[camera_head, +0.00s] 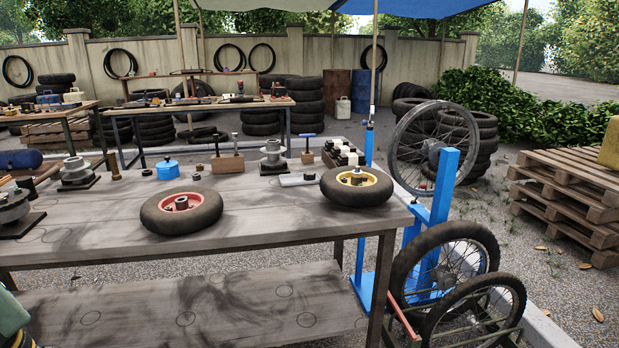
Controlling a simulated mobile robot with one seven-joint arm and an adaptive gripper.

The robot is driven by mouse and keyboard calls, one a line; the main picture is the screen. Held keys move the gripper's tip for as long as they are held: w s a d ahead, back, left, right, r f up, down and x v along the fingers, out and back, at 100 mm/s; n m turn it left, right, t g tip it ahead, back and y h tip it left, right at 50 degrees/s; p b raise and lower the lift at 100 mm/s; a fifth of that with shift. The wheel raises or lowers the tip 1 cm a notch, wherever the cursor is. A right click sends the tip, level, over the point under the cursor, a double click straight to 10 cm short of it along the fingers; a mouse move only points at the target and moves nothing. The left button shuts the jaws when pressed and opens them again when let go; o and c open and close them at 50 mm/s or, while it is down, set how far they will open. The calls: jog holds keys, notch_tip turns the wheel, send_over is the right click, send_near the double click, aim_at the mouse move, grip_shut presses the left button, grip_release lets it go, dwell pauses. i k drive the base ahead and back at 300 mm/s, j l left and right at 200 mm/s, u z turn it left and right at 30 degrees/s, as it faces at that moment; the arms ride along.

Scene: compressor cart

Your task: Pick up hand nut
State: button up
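No part is plainly recognisable as the hand nut; at this size I cannot tell which piece it is. Candidates on the grey workbench (110,228) are a small dark round piece (146,172) left of a blue lidded tin (168,169), and a small piece (196,177) right of the tin. A wheel with a red hub (181,212) and a wheel with a yellow hub (357,187) lie flat on the bench, each with a small upright part at its hub.
Stepped metal hubs on dark bases (76,174) (273,157) and a wooden block with upright tools (227,162) stand along the bench's back. A blue wheel stand (440,190) and spoked wheels (443,262) stand at its right end.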

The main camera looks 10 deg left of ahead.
aim_at(308, 175)
jog(key=i+u, duration=0.25)
jog(key=i, duration=0.35)
jog(key=i+u, duration=0.3)
jog(key=i, duration=1.3)
jog(key=l, duration=0.1)
